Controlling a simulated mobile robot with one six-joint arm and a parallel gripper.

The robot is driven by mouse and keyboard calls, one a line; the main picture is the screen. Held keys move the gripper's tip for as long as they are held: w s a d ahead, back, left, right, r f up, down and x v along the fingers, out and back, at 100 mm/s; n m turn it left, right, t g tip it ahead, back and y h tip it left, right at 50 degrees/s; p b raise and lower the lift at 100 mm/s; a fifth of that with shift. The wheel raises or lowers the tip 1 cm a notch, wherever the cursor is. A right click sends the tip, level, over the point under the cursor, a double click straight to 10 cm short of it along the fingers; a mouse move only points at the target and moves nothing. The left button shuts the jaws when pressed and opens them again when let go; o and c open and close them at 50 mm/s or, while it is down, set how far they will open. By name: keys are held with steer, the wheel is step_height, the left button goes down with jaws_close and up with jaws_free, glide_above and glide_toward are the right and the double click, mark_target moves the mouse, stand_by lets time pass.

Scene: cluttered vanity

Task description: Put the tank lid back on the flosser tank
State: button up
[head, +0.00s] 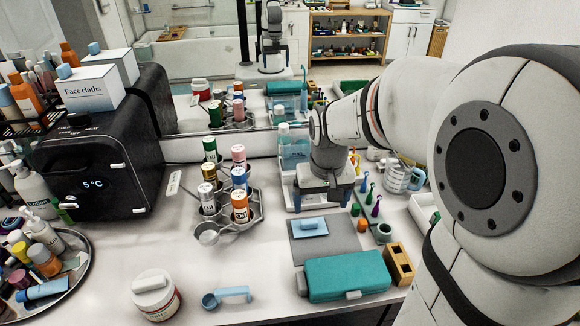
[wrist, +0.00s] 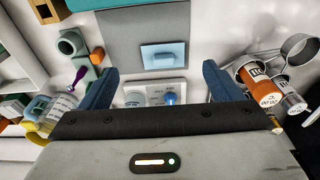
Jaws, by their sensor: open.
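The tank lid, a light blue rectangular piece with a pale raised bar, lies flat on a grey mat (head: 344,248); I see the lid in the head view (head: 309,227) and the wrist view (wrist: 163,55). The flosser tank (head: 295,154) is a translucent blue box behind the mat, partly hidden by my arm. A white panel with a blue knob (wrist: 169,98) shows between my fingers in the wrist view. My gripper (head: 325,198) is open and empty, pointing down just behind the mat. Its fingers also show in the wrist view (wrist: 160,85), apart from the lid.
A teal case (head: 345,277) lies in front of the mat, with a wooden block (head: 398,264) at its right. A bottle rack (head: 236,222) stands left of the mat. Small coloured brushes (head: 366,200) stand on the right.

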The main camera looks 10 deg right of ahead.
mark_target(309, 221)
steer(key=shift+o, duration=1.4)
steer(key=shift+g, duration=0.6)
steer(key=w+f, duration=0.8)
steer(key=shift+w+f, duration=0.15)
steer(key=shift+f, duration=0.15)
step_height(309, 221, down, 8)
steer(key=shift+a+f+p, duration=0.1)
steer(key=shift+a+p, duration=0.05)
steer(key=shift+p, duration=0.25)
steer(key=shift+c, duration=0.6)
steer(key=c, duration=0.6)
